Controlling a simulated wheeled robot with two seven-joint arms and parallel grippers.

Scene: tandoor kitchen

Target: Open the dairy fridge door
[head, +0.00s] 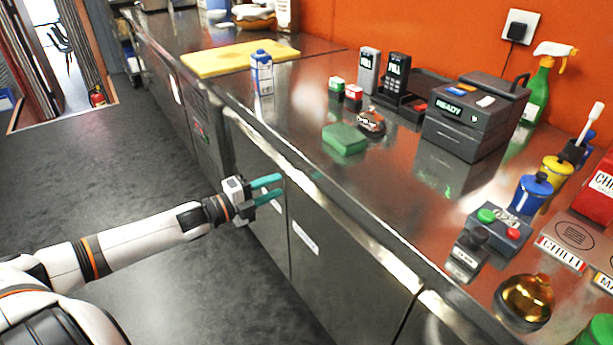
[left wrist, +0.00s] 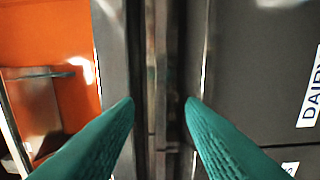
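The dairy fridge door (left wrist: 245,75) is a dark grey panel in the left wrist view, with a white label reading "DAIR…" (left wrist: 312,92) cut off by the frame. In the head view, it appears to be the steel front (head: 335,265) with a white label (head: 305,237), too small to read. My left gripper (head: 281,189) is open and empty, just in front of the counter's fridge fronts. In the left wrist view its teal fingers (left wrist: 160,102) stand apart on either side of a dark edge strip. I cannot tell whether they touch it. My right gripper is out of view.
The steel counter (head: 300,120) carries a green sponge (head: 345,139), a milk carton (head: 262,73), a dark terminal (head: 470,120) and a grey button box (head: 499,230). Its front edge runs just above my gripper. The dark floor (head: 130,150) at left is clear.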

